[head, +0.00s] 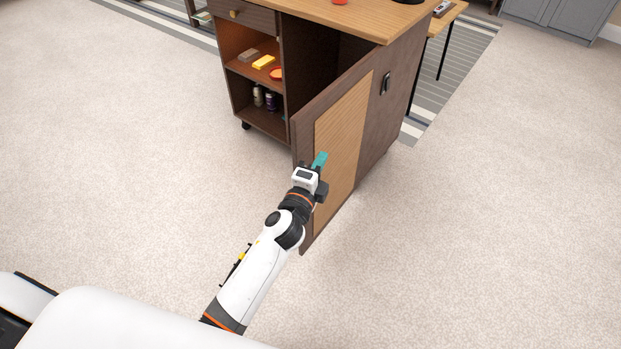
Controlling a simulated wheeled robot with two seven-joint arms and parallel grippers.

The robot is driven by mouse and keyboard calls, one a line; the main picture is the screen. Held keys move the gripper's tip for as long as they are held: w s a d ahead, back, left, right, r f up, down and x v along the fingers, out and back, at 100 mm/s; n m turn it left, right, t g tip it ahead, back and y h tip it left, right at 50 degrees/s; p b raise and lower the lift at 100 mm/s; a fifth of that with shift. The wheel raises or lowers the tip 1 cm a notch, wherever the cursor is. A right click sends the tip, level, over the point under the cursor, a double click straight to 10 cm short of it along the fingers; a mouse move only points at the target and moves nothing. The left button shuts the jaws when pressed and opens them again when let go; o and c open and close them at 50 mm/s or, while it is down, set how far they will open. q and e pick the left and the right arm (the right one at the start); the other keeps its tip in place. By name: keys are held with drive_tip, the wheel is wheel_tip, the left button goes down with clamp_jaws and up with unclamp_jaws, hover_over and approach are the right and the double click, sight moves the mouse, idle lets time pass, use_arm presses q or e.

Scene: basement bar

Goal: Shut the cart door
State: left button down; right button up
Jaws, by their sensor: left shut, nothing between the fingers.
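The cart (400,95) is dark brown wood with a light wooden top, in the upper middle of the head view. Its door (347,130), dark-framed with a lighter panel, stands wide open and swings out toward me. My left gripper (320,160), with teal fingertips, is shut and empty in front of the door panel's lower left part. I cannot tell whether the fingertips touch the panel. The cart's right compartment is dark and partly hidden behind the door. My right gripper is not in view.
Open shelves on the cart's left hold a yellow block (264,61), a red dish (277,73) and small bottles (270,101). A striped rug (455,75) and a small table (447,17) lie behind. Carpet (120,150) around the cart is clear.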

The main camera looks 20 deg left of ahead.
sight(305, 156)
use_arm(q)
drive_tip(key=shift+w+a, duration=0.25)
drive_tip(key=shift+a, duration=0.7)
drive_tip(key=shift+w+a, duration=0.25)
drive_tip(key=shift+a, duration=0.7)
